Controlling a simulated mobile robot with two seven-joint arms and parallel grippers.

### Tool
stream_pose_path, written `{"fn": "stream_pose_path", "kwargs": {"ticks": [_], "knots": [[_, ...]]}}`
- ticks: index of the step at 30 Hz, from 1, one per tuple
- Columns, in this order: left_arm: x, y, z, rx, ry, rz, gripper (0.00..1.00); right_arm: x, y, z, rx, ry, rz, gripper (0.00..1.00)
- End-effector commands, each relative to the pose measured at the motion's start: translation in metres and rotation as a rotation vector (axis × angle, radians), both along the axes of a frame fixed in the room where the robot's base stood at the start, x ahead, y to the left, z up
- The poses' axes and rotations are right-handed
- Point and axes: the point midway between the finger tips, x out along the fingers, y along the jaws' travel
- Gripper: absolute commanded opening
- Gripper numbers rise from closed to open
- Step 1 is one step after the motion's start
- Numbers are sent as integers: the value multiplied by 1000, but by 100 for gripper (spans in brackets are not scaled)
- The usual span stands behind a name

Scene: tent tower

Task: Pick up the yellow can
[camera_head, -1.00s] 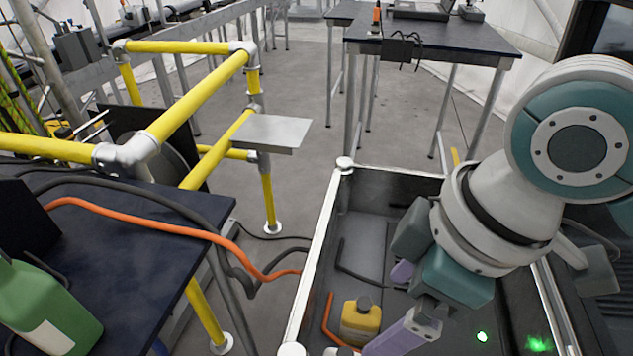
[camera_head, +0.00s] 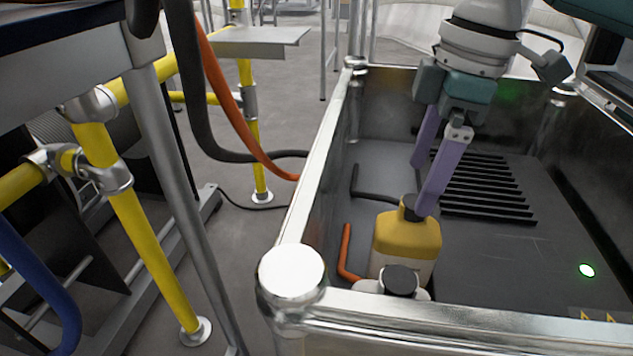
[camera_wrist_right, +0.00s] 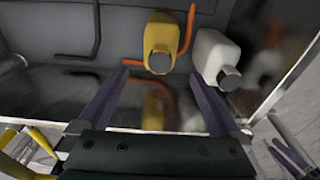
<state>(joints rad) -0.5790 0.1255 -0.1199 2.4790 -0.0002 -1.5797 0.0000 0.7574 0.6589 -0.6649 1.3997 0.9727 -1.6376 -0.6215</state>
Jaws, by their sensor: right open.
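The yellow can (camera_head: 405,238) with a dark cap stands inside the dark, metal-framed bin (camera_head: 345,185), near its front left corner. In the right wrist view the can (camera_wrist_right: 160,35) lies beyond my fingertips, roughly centred between them. My right gripper (camera_head: 422,188) reaches down into the bin with its two purple fingers spread and nothing between them. In the head view one finger overlaps the can's cap; I cannot tell whether it touches. My left gripper is not in view.
A white can (camera_wrist_right: 216,58) stands close beside the yellow one. An orange bent rod (camera_head: 345,255) and a black bent rod (camera_head: 372,192) lie near it. Black slats (camera_head: 490,190) cover the bin floor to the right. The bin's metal front rail (camera_head: 450,310) is close.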

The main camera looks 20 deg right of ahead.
Motion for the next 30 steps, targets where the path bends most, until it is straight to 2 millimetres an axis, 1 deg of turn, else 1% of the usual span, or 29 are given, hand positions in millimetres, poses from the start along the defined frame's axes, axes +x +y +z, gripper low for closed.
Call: {"fn": "stream_pose_path", "kwargs": {"ticks": [1,5,10,16,21,23,25,30], "knots": [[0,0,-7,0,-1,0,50,1,-2,-6,-1,1,-2,100],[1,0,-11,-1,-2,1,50,2,-1,-17,0,2,0,100],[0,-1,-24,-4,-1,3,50,3,2,-44,2,3,-1,100],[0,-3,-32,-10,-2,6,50,3,2,-62,0,2,-1,100],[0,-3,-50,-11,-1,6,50,3,2,-90,1,3,0,100],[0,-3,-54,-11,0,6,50,4,3,-98,1,1,0,100],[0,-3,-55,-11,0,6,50,5,4,-103,0,1,0,100],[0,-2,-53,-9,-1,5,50,5,4,-101,-1,1,0,100]]}}
